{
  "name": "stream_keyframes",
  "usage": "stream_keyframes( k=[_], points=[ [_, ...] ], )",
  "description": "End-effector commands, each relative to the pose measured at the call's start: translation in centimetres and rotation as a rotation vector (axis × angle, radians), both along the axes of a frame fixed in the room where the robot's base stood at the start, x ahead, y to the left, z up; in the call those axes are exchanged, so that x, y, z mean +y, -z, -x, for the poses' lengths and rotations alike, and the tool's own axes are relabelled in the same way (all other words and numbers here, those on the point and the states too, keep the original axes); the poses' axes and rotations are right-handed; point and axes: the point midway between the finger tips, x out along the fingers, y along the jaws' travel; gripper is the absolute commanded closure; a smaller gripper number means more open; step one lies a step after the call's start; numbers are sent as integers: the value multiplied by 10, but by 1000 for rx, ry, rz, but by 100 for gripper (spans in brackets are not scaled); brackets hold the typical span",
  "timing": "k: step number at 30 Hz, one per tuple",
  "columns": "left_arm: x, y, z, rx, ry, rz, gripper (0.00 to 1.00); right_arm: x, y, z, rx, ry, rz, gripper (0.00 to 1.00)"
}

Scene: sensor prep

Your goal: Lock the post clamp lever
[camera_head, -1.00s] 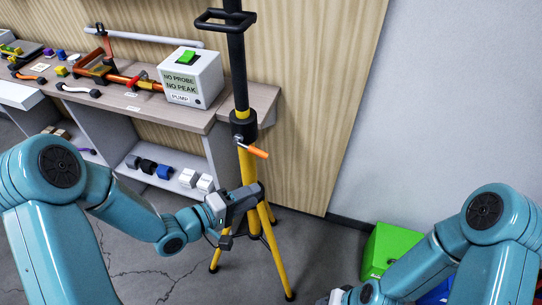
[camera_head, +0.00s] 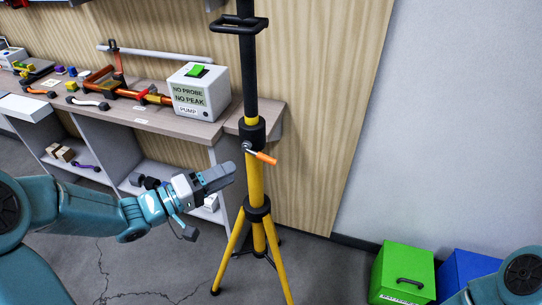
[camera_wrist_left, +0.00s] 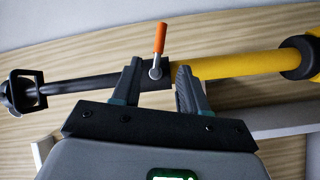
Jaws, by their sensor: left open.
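The post clamp is a black collar (camera_head: 252,130) on a yellow and black upright post (camera_head: 255,180). Its lever (camera_head: 265,158) has an orange handle and points right and slightly down in the head view. My left gripper (camera_head: 229,177) is open and empty, left of the post and a little below the lever. In the left wrist view, my gripper's two fingers (camera_wrist_left: 159,70) stand apart, with the clamp and the metal lever pivot showing between their tips. The orange handle (camera_wrist_left: 160,38) lies beyond the tips there, apparently untouched. My right gripper is out of view.
A shelf bench (camera_head: 160,122) stands left of the post, bearing a white pump box (camera_head: 196,95) with a green switch and several tools. The tripod legs (camera_head: 230,250) spread over the floor. Green (camera_head: 402,272) and blue (camera_head: 465,268) boxes stand at the lower right.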

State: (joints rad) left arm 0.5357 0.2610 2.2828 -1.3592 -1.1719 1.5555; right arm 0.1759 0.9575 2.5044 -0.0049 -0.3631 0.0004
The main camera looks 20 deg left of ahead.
Motion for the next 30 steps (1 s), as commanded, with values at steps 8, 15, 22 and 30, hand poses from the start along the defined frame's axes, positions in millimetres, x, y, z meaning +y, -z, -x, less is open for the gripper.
stream_keyframes(
  k=[8, 15, 22, 30],
  points=[
    [-45, 0, -52, -1, 8, 1, 57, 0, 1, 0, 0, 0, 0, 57],
    [-71, 0, -85, 1, 6, 1, 57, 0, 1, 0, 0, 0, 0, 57],
    [-80, 0, -96, 0, 4, 0, 57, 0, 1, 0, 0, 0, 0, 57],
    [-80, 0, -96, 0, 3, 0, 70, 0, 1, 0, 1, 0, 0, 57]
  ],
)
